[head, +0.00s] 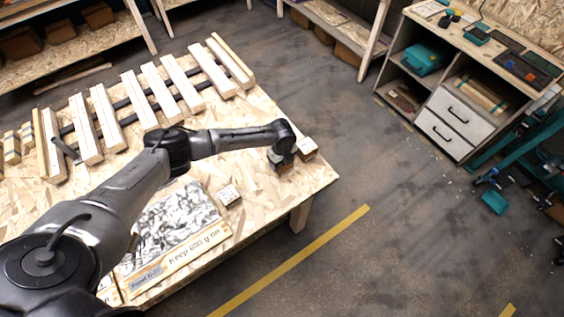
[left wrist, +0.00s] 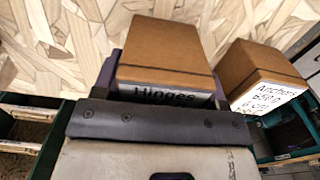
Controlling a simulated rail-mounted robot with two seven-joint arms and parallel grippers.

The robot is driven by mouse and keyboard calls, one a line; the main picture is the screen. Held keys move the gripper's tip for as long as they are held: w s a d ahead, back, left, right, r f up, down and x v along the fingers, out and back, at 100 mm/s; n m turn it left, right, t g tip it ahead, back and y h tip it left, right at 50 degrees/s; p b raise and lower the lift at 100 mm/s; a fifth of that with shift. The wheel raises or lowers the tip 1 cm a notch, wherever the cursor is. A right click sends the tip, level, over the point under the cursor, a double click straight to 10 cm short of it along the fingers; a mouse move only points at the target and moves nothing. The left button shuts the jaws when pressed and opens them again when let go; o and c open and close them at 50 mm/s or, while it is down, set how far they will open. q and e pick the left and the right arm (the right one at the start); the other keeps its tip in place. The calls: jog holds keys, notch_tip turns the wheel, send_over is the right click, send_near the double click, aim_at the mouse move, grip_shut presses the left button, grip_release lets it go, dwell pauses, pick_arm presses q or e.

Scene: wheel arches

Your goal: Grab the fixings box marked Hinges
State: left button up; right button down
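The brown fixings box marked Hinges (left wrist: 165,48) shows in the left wrist view, with its white label facing the camera just beyond the gripper body. My left gripper (head: 283,158) is at the right corner of the table in the head view, reaching down over this box and mostly hiding it. In the left wrist view, dark purple finger parts show beside the box's left and lower right edges. Whether they press on it cannot be told. A second brown box, marked Anchors (left wrist: 262,75), stands close to the right. My right gripper is not in view.
A drawer bench (head: 455,115) stands at back right. Open floor lies between.

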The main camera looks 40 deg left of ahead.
pick_arm(q)
jog(key=c, duration=0.6)
jog(key=shift+c, duration=0.3)
jog(key=shift+r, duration=0.15)
